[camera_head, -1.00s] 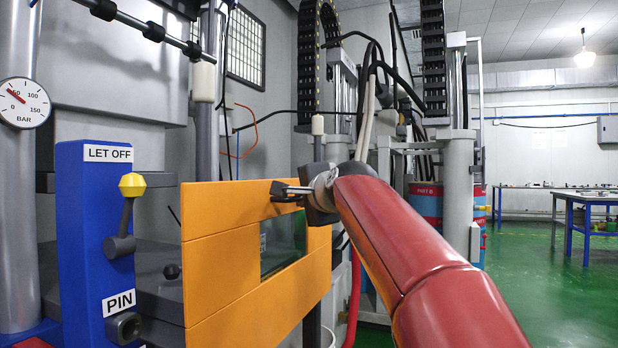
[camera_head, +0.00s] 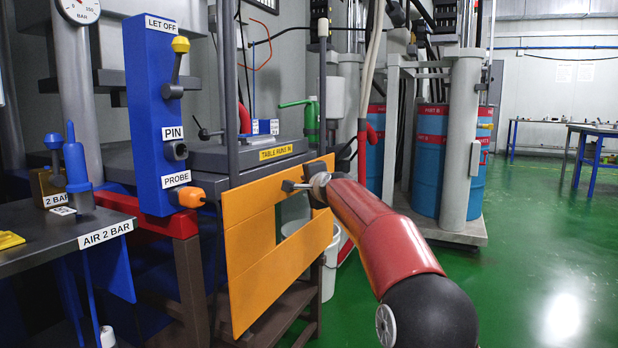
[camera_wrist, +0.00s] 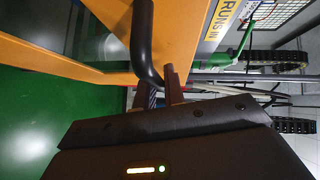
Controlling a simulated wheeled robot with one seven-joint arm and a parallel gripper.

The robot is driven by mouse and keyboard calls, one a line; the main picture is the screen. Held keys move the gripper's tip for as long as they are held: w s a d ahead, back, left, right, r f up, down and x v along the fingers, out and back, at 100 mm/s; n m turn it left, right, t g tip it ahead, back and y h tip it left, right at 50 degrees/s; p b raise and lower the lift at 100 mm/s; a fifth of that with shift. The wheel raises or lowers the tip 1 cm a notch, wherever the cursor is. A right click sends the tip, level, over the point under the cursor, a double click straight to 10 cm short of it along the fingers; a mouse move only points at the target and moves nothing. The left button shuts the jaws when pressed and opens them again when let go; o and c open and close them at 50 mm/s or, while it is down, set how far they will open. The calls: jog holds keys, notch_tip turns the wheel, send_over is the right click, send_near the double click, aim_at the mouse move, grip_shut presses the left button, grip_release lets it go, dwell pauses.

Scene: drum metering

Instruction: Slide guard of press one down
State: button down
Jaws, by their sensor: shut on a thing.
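The orange guard (camera_head: 250,262) with its window opening hangs in front of the press and slopes across the middle of the head view. Its top edge is below the yellow table label. My gripper (camera_head: 291,186) is at the guard's upper part, shut on its dark handle. In the wrist view the black bar handle (camera_wrist: 143,42) crosses the orange guard (camera_wrist: 50,52) and runs down to my gripper's fingers (camera_wrist: 172,88). The fingertips' exact contact with the handle is partly hidden.
A blue control post (camera_head: 154,125) with a yellow-knobbed lever and an orange probe plug (camera_head: 188,197) stands left of the guard. A dark side table (camera_head: 50,240) is at the left. Blue drums (camera_head: 430,160) stand behind. Green floor is free at the right.

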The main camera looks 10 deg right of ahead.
jog(key=shift+f, duration=0.45)
jog(key=shift+f, duration=0.1)
jog(key=c, duration=1.5)
grip_release()
jog(key=shift+r, duration=0.2)
jog(key=shift+s, duration=0.35)
jog(key=s+d+r+b, duration=0.1)
jog(key=s, duration=0.6)
jog(key=shift+a, duration=0.1)
